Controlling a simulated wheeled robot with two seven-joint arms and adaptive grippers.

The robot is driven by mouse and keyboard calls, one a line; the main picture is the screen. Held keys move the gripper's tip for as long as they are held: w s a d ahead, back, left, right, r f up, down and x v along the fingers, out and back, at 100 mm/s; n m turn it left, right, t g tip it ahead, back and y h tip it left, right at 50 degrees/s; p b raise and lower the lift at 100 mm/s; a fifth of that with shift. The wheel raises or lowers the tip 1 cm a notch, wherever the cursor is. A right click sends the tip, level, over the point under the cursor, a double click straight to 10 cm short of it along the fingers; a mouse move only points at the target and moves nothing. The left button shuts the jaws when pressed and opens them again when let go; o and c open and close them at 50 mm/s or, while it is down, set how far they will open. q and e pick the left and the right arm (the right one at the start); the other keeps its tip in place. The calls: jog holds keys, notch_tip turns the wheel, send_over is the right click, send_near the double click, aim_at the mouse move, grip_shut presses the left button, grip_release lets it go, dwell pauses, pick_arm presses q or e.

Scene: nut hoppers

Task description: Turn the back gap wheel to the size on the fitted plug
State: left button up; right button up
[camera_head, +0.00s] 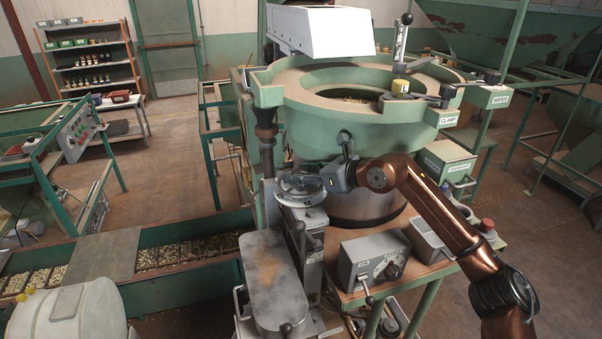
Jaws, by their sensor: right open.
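A grey round handwheel (300,185) lies nearly flat on top of a grey upright housing in front of the green bowl; I take it for a gap wheel. My right gripper (329,179) is at the right edge of this wheel, its arm coming in from the lower right. It is open; whether a finger touches the rim is too small to tell. Any size marks on the wheel are unreadable from here. A small yellow piece (401,86) sits on the bowl's rim; I cannot tell whether it is the fitted plug. My left gripper is out of view.
The green bowl (345,124) stands behind the wheel, with a "CLAMP" label. A grey control box (373,262) with a dial and lever stands at the front right. A long grey plate (272,277) lies before the wheel. A white drum (68,318) is at lower left.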

jog(key=shift+w+d+r, duration=0.1)
jog(key=shift+d+r, duration=0.1)
jog(key=shift+r, duration=0.05)
jog(key=shift+d+r, duration=0.15)
jog(key=shift+d, duration=0.05)
jog(key=v, duration=0.7)
jog(key=shift+s, duration=0.35)
jog(key=shift+f, duration=0.25)
